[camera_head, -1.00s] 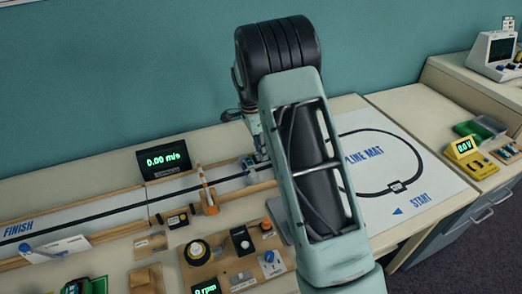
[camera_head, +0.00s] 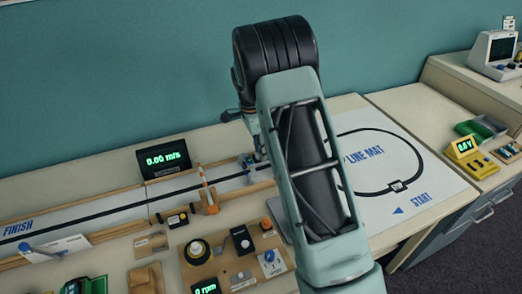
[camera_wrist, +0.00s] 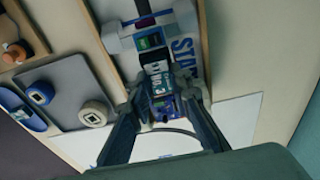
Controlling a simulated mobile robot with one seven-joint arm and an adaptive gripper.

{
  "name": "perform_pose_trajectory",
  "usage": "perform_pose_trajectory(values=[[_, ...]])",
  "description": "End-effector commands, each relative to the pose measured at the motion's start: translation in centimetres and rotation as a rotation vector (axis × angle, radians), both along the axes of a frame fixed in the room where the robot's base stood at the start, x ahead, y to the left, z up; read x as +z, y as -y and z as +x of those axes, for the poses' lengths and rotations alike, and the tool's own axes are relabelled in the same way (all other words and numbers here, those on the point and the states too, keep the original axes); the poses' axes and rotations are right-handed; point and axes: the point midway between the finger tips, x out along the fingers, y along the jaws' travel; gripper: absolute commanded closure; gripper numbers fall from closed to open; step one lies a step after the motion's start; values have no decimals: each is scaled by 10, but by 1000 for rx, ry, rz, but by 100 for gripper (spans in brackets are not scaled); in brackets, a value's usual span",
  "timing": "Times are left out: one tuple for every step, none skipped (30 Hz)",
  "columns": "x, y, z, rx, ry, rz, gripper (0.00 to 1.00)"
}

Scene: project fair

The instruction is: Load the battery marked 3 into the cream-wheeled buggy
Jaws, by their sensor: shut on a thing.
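In the wrist view my gripper (camera_wrist: 162,90) is shut on a small dark battery (camera_wrist: 157,84) with pale lettering that seems to include a 3. The battery lies just below the buggy (camera_wrist: 151,36) in the picture; whether they touch is unclear. The buggy has cream wheels and a green and dark part on its deck, and stands on the white track by the START lettering. In the head view the buggy (camera_head: 249,163) shows small beside the arm. My arm hides most of the gripper and the battery there.
Wooden rails edge the track. A grey plate (camera_wrist: 64,88) with a cream roll (camera_wrist: 93,113) lies left of the gripper in the wrist view. In the head view, a speed display (camera_head: 164,160), an orange-and-white post (camera_head: 207,190) and several workbench devices stand nearby. The line mat (camera_head: 420,180) lies right.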

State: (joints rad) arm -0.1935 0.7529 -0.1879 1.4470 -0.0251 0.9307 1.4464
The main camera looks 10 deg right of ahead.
Motion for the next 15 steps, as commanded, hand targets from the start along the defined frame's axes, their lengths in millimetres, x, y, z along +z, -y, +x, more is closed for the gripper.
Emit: perform_pose_trajectory(values=[[0,0,0,0,0,0,100],[0,0,0,0,0,0,100],[0,0,0,0,0,0,100],[0,0,0,0,0,0,100],[0,0,0,0,0,0,78],[0,0,0,0,0,0,74],[0,0,0,0,0,0,71],[0,0,0,0,0,0,67],[0,0,0,-1,0,0,63],[0,0,0,-1,0,0,61],[0,0,0,-1,0,0,61],[0,0,0,-1,0,0,61],[0,0,0,-1,0,0,61],[0,0,0,-1,0,0,61],[0,0,0,-1,0,0,61]])
